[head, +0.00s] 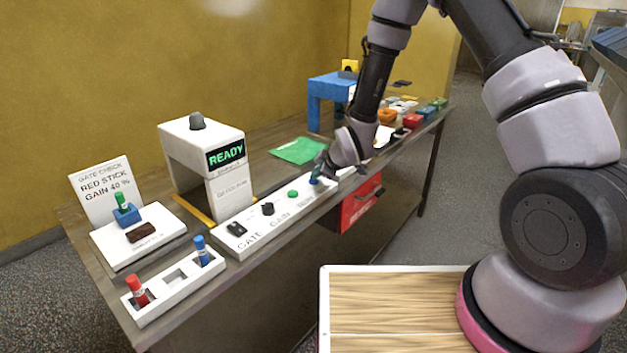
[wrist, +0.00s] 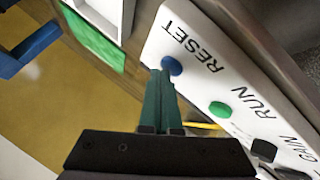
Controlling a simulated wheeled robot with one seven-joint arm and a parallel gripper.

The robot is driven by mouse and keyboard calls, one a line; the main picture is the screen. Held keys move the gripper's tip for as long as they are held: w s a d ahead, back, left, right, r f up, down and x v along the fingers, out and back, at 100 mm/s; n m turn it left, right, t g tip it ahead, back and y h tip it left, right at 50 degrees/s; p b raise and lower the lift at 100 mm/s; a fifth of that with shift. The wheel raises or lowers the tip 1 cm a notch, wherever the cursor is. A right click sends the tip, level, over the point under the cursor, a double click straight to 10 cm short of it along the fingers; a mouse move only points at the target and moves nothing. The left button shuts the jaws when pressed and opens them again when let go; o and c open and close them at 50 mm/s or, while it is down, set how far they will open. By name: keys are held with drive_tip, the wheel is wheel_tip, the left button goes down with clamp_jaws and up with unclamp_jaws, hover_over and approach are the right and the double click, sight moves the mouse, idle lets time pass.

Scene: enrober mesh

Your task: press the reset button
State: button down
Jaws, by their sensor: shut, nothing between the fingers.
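The blue reset button (wrist: 174,65) sits on the white control panel (wrist: 190,30), beside the printed word RESET. My gripper (wrist: 161,78) is shut and empty, with its green fingers together. Its fingertips reach the near edge of the blue button in the wrist view and hide a little of it. I cannot tell whether they touch it. In the head view my gripper (head: 319,168) is at the right part of the panel (head: 262,228), and a bit of blue shows at its tips.
The green RUN button (wrist: 220,108) and a black GAIN knob (wrist: 265,149) are along the same panel. A white machine (head: 205,160) with a READY display (head: 226,154) stands behind it. A red box (head: 358,203) hangs at the table front. A green sheet (head: 297,150) lies behind.

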sight(317, 182)
idle(0.4)
drive_tip(key=shift+r, duration=0.8)
drive_tip(key=shift+r, duration=2.5)
drive_tip(key=shift+r, duration=0.1)
